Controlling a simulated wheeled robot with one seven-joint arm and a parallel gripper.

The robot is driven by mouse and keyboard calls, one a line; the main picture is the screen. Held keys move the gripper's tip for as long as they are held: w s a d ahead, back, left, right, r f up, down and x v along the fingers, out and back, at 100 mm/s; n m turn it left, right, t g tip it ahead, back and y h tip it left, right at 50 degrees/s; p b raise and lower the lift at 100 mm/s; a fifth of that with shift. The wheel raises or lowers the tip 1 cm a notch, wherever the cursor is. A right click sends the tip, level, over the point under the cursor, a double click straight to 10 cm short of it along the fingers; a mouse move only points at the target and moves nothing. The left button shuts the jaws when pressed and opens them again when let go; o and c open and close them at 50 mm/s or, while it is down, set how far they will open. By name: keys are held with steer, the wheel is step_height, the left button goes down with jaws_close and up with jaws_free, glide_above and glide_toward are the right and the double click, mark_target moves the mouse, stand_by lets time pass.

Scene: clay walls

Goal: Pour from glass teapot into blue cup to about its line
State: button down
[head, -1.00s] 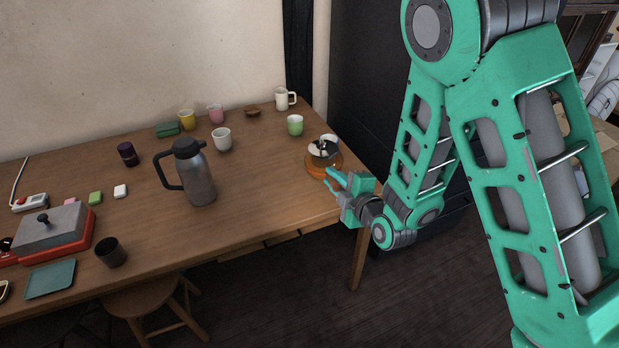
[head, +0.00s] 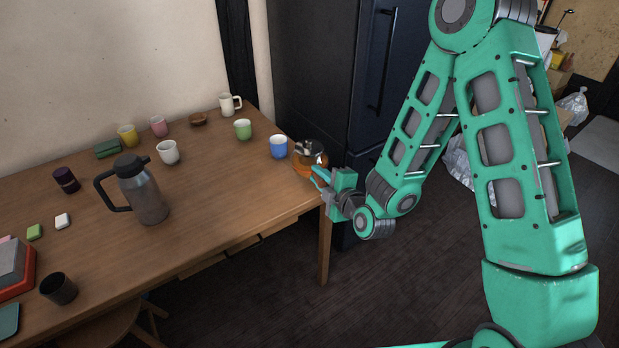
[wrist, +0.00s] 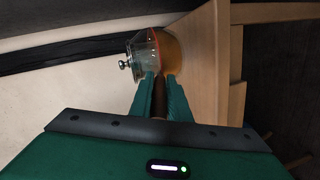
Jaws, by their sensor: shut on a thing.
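The glass teapot (head: 312,164) holds amber liquid and looks roughly upright at the table's right edge. It also shows in the wrist view (wrist: 143,50), lid knob to the left. My gripper (head: 320,178) is shut on its brown handle (wrist: 159,104), which shows between the fingers in the wrist view (wrist: 159,92). The blue cup (head: 278,147) stands upright on the table just left of the teapot, apart from my fingers. I cannot make out its line or its contents. I cannot tell whether the teapot touches the table.
A grey jug (head: 142,195) stands further left. A dark fridge (head: 345,80) is behind the right edge.

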steer(key=w+d+f+m+h, duration=0.2)
steer(key=w+d+f+h, duration=0.1)
steer(key=d, duration=0.8)
steer(key=w+d+f+m+t+h, duration=0.1)
steer(key=w+d+f+m+h, duration=0.1)
steer(key=d, duration=1)
steer(key=shift+w+f+m+h, duration=0.4)
steer(key=shift+w+f+h, duration=0.25)
steer(key=shift+w, duration=0.5)
